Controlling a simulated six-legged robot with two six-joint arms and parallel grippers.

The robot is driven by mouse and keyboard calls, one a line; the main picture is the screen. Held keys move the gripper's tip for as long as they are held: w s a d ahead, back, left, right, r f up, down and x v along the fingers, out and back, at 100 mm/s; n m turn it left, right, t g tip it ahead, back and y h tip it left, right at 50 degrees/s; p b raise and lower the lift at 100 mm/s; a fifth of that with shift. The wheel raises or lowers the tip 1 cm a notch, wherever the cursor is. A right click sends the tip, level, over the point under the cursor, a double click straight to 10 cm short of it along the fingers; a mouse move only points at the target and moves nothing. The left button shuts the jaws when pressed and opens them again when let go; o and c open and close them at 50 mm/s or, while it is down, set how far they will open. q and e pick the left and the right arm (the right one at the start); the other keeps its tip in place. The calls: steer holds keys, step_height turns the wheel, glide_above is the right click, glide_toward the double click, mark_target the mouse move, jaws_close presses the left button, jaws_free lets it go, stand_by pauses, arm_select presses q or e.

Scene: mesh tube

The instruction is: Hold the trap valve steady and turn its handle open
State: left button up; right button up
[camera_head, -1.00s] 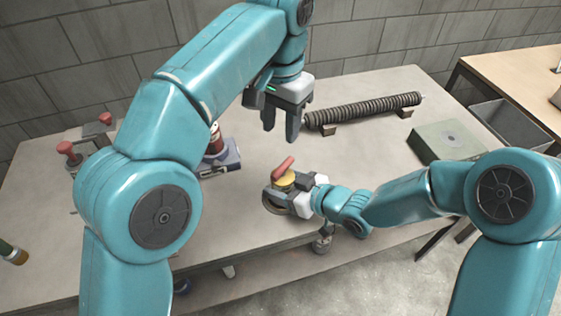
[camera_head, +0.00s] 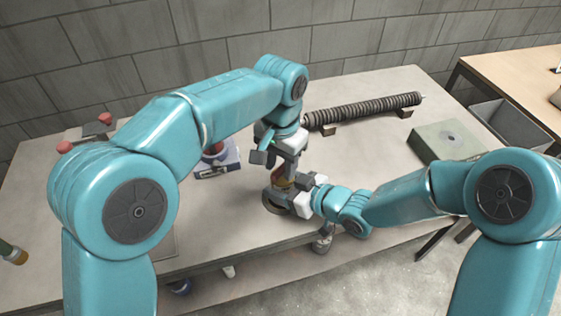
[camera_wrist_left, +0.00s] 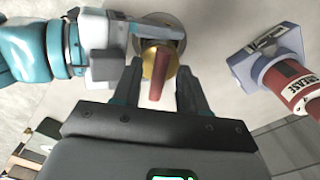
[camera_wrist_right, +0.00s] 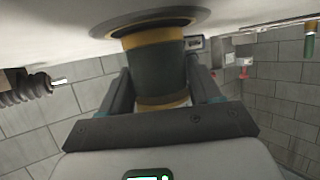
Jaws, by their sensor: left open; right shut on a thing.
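The trap valve stands on the table's front edge, with a dark body (camera_wrist_right: 157,70) and yellow bands in the right wrist view. My right gripper (camera_wrist_right: 165,85) is shut on this body from the side. The valve's red handle (camera_wrist_left: 158,75) and yellow cap (camera_wrist_left: 150,60) show in the left wrist view. My left gripper (camera_wrist_left: 157,92) is open above the valve, its two fingers on either side of the red handle with gaps visible.
A ribbed hose (camera_head: 365,108) lies on supports at the back. A green box (camera_head: 446,140) sits at the right.

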arm_select(q)
jaws_close()
steer(key=shift+n, duration=0.4)
steer(key=n, duration=0.4)
steer(key=shift+d+n, duration=0.2)
steer(key=shift+n, duration=0.1)
steer(key=n, duration=0.5)
steer(key=shift+d, duration=0.2)
jaws_free()
steer(key=shift+r, duration=0.1)
